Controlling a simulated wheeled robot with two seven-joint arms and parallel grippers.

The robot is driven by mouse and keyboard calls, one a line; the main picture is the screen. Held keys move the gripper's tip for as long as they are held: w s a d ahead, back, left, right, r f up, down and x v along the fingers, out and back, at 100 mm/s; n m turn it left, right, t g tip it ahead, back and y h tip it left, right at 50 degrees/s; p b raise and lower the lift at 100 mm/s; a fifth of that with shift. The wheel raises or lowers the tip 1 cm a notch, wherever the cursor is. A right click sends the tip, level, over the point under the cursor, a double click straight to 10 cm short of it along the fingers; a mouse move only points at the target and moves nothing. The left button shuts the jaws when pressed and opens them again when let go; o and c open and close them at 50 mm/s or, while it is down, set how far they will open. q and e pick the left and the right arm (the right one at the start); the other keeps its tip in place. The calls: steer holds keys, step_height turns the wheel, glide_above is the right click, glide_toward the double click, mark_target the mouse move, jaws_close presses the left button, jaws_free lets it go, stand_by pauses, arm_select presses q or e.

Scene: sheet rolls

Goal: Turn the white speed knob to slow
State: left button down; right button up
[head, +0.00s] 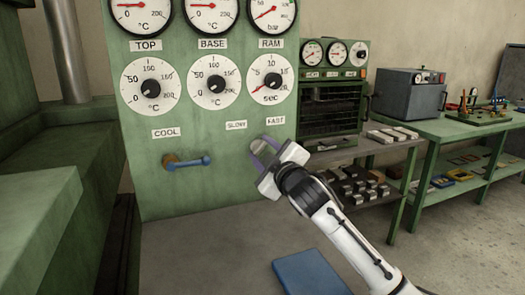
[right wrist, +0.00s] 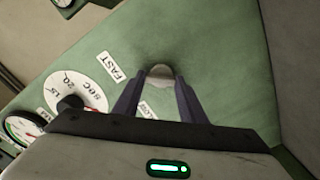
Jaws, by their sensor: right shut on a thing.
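My right gripper (head: 262,150) reaches the green control panel (head: 215,205) just below the FAST label (head: 275,121). In the right wrist view its two dark fingers (right wrist: 160,80) are shut on the white speed knob (right wrist: 160,71), whose rounded top shows between the fingertips. The fingers hide the knob in the head view. The SLOW label (head: 236,125) is to the left of FAST. I cannot tell which way the knob points. My left gripper is not in view.
White timer dials (head: 270,80) and gauges are above. To the right, a shelf holds metal blocks (head: 357,187) near my right arm. A blue plate (head: 311,272) lies below.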

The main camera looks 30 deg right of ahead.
steer(key=shift+r+n+p, duration=0.15)
steer(key=shift+n+p, duration=0.85)
steer(key=shift+p, duration=0.2)
steer(key=shift+n+p, duration=0.8)
steer(key=shift+p, duration=0.15)
steer(key=n+p, duration=0.2)
steer(key=shift+n, duration=0.4)
steer(key=shift+a+n+p, duration=0.1)
steer(key=shift+n+p, duration=0.3)
steer(key=shift+p, duration=0.2)
steer(key=n+p, duration=0.3)
steer(key=n, duration=0.1)
steer(key=shift+n, duration=0.3)
steer(key=shift+f+n, duration=0.2)
steer(key=shift+n, duration=0.6)
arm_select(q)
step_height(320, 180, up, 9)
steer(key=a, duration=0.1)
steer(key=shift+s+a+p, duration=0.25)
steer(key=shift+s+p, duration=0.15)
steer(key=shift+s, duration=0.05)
arm_select(e)
steer(key=shift+f+n, duration=0.1)
steer(key=shift+n, duration=1.1)
